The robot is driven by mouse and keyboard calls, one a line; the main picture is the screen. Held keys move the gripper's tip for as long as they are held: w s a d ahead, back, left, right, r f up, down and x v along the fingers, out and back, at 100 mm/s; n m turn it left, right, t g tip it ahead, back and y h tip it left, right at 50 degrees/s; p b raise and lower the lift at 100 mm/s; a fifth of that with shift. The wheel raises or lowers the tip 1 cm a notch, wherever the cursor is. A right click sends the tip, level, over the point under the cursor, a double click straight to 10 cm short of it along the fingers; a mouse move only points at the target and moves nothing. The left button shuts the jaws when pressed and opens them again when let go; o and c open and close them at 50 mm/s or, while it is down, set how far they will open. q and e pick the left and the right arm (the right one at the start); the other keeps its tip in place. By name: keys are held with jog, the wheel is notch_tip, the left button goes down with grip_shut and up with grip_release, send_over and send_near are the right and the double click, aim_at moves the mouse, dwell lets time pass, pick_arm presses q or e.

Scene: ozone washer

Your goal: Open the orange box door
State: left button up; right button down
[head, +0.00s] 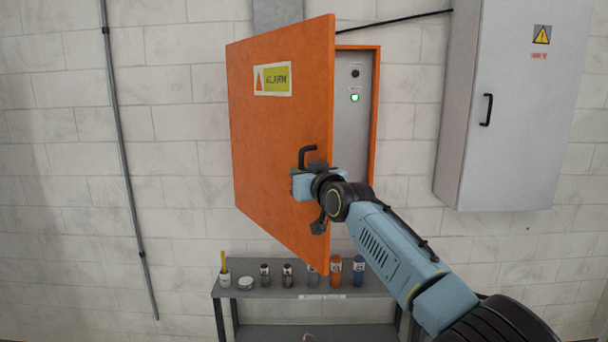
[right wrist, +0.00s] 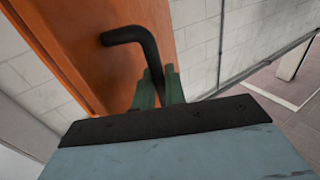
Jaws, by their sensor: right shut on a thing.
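The orange box door (head: 280,130) is swung partly open on the wall, with an alarm label on its face. Behind its right edge, part of the box interior (head: 354,120) shows, with a lit green button. A dark bent handle (head: 306,154) sits near the door's right edge. My right gripper (head: 308,182) is at this handle. In the right wrist view, the green fingers (right wrist: 160,88) are shut at the lower end of the black handle (right wrist: 135,38), against the orange door (right wrist: 90,50). My left gripper is not in view.
A grey shelf (head: 225,291) with several small bottles and jars stands below the door. A grey cabinet (head: 515,100) with a black handle hangs at the right. A thin pipe (head: 125,160) runs down the wall at the left, with bare wall between it and the door.

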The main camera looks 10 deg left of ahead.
jog(key=shift+r, duration=0.25)
jog(key=c, duration=1.9)
grip_release()
jog(key=shift+o, duration=0.4)
jog(key=shift+a+f, duration=0.1)
jog(key=shift+a, duration=0.1)
jog(key=shift+s+d+f, duration=0.1)
jog(key=shift+s+d, duration=0.05)
jog(key=shift+d, duration=0.05)
jog(key=b+v, duration=0.2)
jog(key=v, duration=1)
jog(key=shift+s+d, duration=0.2)
jog(key=shift+s, duration=0.15)
